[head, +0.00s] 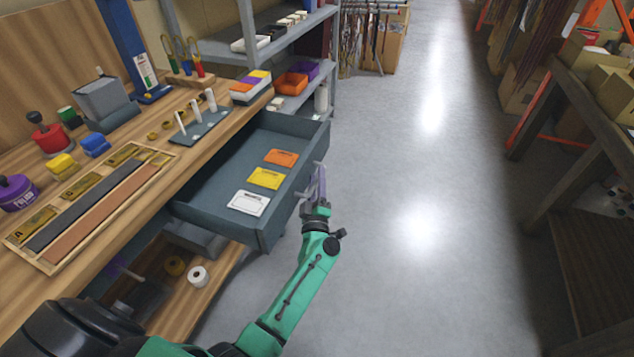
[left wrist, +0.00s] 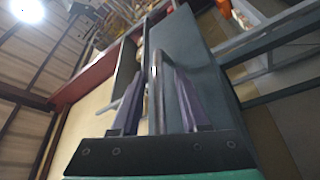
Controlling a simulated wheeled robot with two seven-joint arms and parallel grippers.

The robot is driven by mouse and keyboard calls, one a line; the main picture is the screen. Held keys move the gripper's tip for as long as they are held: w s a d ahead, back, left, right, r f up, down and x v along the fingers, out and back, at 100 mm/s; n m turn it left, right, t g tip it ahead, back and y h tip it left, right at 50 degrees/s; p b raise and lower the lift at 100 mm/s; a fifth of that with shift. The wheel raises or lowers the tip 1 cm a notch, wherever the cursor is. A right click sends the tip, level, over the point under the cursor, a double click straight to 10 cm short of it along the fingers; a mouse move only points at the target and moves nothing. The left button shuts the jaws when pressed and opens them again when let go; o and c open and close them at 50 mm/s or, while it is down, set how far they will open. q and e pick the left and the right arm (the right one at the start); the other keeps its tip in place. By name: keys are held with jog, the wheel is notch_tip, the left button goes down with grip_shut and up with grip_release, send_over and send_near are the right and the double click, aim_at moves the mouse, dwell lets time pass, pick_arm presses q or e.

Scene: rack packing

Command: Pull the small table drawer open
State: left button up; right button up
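The small table drawer (head: 222,197) is grey-blue and stands pulled well out from under the wooden workbench. An orange, a yellow and a white card lie inside it. My left gripper (head: 318,184) is at the outer face of the drawer front, its purple fingers pointing away from me. In the left wrist view the gripper's fingers (left wrist: 158,95) stand on both sides of a thin grey bar, which looks like the drawer handle (left wrist: 153,92). My right gripper is not seen.
The workbench (head: 150,205) holds stamps, a wooden tray and small blocks. A grey shelf unit (head: 248,60) stands behind the drawer. A roll of tape (head: 198,276) lies on the lower shelf. The floor to the right of the drawer is clear.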

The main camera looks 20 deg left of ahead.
pick_arm(q)
jog(key=b+v, duration=0.1)
jog(key=v, duration=1.3)
jog(key=shift+s, duration=0.25)
jog(key=shift+f, duration=0.1)
jog(key=s+d+f+m+g+h+p, duration=0.1)
jog(key=s+f+m+g+h, duration=0.3)
jog(key=f, duration=0.5)
jog(key=s+d+f+m+g+h+p, duration=0.1)
jog(key=s+f+m+g+h, duration=0.15)
jog(key=f+m, duration=0.45)
jog(key=s+d+f+m+g+h+p, duration=0.1)
jog(key=s+f+m+g+h, duration=0.3)
jog(key=f, duration=0.7)
jog(key=s+a+f+m+g+y, duration=0.1)
jog(key=s+a+f+g, duration=0.1)
jog(key=s, duration=0.5)
jog(key=s+a+f+m+g+y, duration=0.1)
jog(key=s+a+f+g, duration=0.2)
jog(key=s+a+f, duration=0.2)
jog(key=s+a+f+m+g+y+p, duration=0.1)
jog(key=s+a+f, duration=0.3)
jog(key=s, duration=0.7)
jog(key=shift+s+a+f+g, duration=0.2)
jog(key=shift+a+g, duration=0.35)
jog(key=shift+g, duration=0.2)
